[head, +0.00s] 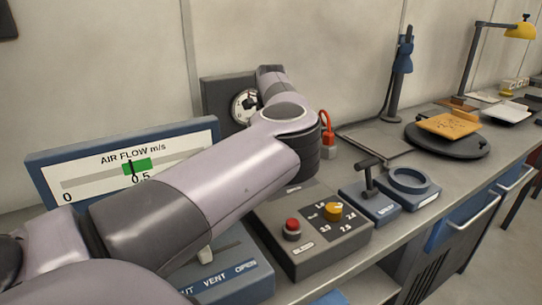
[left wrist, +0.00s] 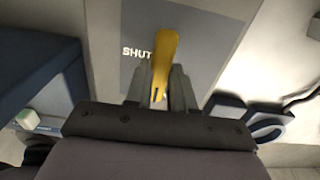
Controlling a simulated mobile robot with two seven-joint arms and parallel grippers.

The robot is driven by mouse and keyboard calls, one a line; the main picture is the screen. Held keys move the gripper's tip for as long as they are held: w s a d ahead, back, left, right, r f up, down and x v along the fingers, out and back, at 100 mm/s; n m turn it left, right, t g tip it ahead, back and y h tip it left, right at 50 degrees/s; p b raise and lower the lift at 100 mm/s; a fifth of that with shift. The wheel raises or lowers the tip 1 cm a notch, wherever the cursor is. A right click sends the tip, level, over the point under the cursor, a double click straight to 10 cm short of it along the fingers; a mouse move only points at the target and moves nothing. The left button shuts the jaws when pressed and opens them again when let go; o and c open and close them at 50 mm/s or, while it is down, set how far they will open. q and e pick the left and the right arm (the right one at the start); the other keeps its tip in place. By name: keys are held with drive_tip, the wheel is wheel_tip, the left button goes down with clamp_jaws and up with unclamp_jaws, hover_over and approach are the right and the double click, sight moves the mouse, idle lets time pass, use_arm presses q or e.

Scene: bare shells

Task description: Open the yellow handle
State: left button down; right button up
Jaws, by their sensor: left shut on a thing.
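The yellow handle (left wrist: 163,50) shows in the left wrist view, in front of a grey panel (left wrist: 205,50) marked SHUT. The word SHUT is just left of the handle. My left gripper (left wrist: 158,90) is shut on the handle, with a finger on either side of its near end. In the head view my left arm reaches across to the back wall and hides the handle and the gripper's fingers. My right gripper is in neither view.
An air flow gauge (head: 110,165) stands at the left, its pointer near 0.5 at a green band. A control box (head: 310,245) with a red button and yellow knob sits in front of my arm. A blue ring holder (head: 425,188) and black lever (head: 368,178) stand to its right.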

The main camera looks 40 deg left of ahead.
use_arm(q)
drive_tip(key=shift+r, duration=0.1)
drive_tip(key=c, duration=1)
unclamp_jaws()
drive_tip(key=shift+o, duration=0.2)
wheel_tip(320, 180, up, 7)
drive_tip(key=shift+r+b, duration=0.1)
drive_tip(key=shift+b, duration=0.2)
